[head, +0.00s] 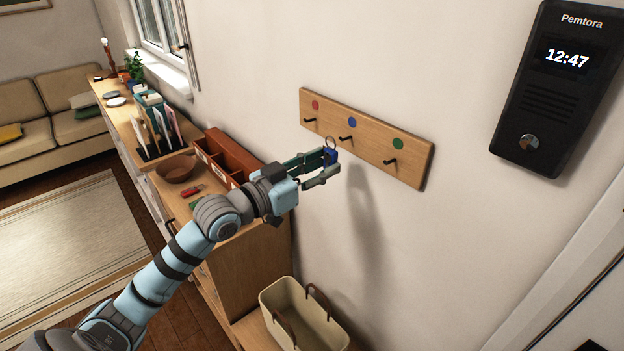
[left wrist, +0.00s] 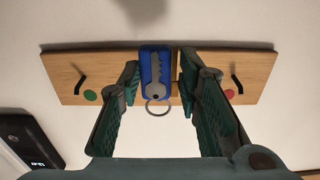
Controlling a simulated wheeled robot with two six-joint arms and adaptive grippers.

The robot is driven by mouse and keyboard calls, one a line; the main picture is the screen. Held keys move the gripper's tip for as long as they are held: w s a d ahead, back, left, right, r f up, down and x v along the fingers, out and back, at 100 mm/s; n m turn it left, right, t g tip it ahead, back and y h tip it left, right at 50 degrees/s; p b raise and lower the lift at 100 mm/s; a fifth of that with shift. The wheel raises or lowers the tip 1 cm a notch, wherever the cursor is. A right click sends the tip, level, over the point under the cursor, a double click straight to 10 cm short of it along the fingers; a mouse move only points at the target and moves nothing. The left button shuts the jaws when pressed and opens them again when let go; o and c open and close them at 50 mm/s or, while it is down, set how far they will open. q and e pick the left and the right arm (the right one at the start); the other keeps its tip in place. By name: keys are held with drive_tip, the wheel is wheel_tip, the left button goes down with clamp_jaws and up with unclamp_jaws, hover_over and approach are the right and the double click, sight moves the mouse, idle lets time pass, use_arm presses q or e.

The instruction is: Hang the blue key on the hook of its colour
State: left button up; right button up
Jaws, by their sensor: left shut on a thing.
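My left gripper (head: 331,164) is shut on the blue key, a silver key on a blue tag (head: 331,155), with its ring upward in the head view. The left wrist view shows the blue tag (left wrist: 165,66) between the fingertips, with the metal ring (left wrist: 157,107) below it in that picture. The wooden hook board (head: 415,166) is on the wall, with red, blue and green dots above dark hooks. The blue-dot hook (head: 347,139) is in the middle, just right of the ring in the head view. The tag hides that hook in the wrist view. My right gripper is not in view.
A red key (head: 191,190) and a green one (head: 195,205) lie on the cabinet beside a brown bowl (head: 175,170) and a wooden organiser (head: 232,155). A basket (head: 290,311) stands below. A black wall panel (head: 550,85) is at right.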

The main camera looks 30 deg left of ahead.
sight(326, 165)
use_arm(q)
drive_tip(key=shift+f+b+x, duration=0.1)
drive_tip(key=shift+b+x, duration=0.4)
drive_tip(key=shift+x, duration=0.3)
drive_tip(key=shift+f+b+x, duration=0.15)
drive_tip(key=shift+b+x, duration=0.3)
drive_tip(key=shift+x, duration=0.35)
drive_tip(key=shift+w+d+f, duration=0.25)
drive_tip(key=shift+w+f, duration=0.05)
drive_tip(key=shift+w, duration=0.25)
drive_tip(key=o, duration=1.2)
drive_tip(key=shift+s, duration=0.1)
